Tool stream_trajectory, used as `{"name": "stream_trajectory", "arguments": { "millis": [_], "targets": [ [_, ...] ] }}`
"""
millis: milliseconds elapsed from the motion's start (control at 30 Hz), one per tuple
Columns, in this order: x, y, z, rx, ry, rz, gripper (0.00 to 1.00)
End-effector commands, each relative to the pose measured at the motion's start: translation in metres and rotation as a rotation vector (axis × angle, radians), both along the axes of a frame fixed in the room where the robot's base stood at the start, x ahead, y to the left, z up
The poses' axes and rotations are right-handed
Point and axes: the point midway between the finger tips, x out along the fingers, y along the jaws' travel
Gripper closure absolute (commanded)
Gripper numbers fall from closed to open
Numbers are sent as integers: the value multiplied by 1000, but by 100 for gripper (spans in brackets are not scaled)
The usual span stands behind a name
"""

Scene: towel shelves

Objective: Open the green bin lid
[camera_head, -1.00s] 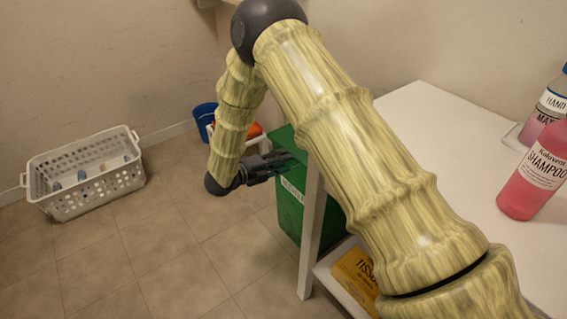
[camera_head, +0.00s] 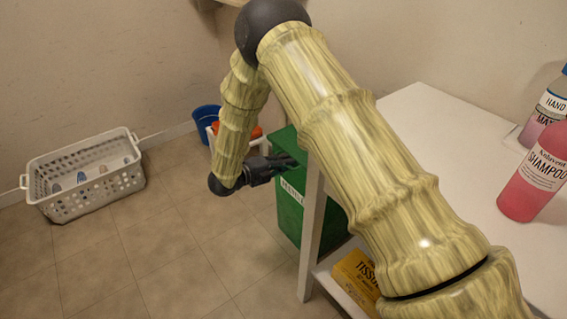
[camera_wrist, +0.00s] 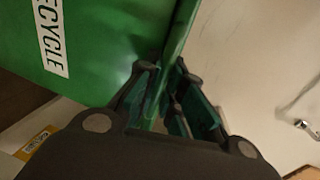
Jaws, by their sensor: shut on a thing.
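The green bin (camera_head: 290,210) stands on the floor beside the white table, partly hidden by a table leg and my arm. Its green lid (camera_head: 287,142) shows at the top. In the wrist view, the bin wall (camera_wrist: 100,45) with its RECYCLE label fills the upper left, and the lid's edge (camera_wrist: 180,35) runs down between my fingers. My gripper (camera_head: 283,163) is at the bin's upper front edge. In the wrist view, my gripper (camera_wrist: 168,98) is shut on the lid's edge. The exact contact at the fingertips is partly hidden.
The white table (camera_head: 420,120) holds a pink shampoo bottle (camera_head: 535,175) and a hand soap bottle (camera_head: 548,108). A yellow tissue box (camera_head: 356,272) sits on its lower shelf. A white basket (camera_head: 95,190) and a blue bucket (camera_head: 206,118) stand on the floor.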

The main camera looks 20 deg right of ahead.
Motion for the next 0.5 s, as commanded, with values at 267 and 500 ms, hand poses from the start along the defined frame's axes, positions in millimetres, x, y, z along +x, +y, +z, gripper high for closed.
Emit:
{"name": "stream_trajectory", "arguments": {
  "millis": [267, 500],
  "targets": [
    [1, -1, 24, 50, 17, -1, 100],
    [2, -5, 61, 149, 52, -1, 100]
  ]
}}
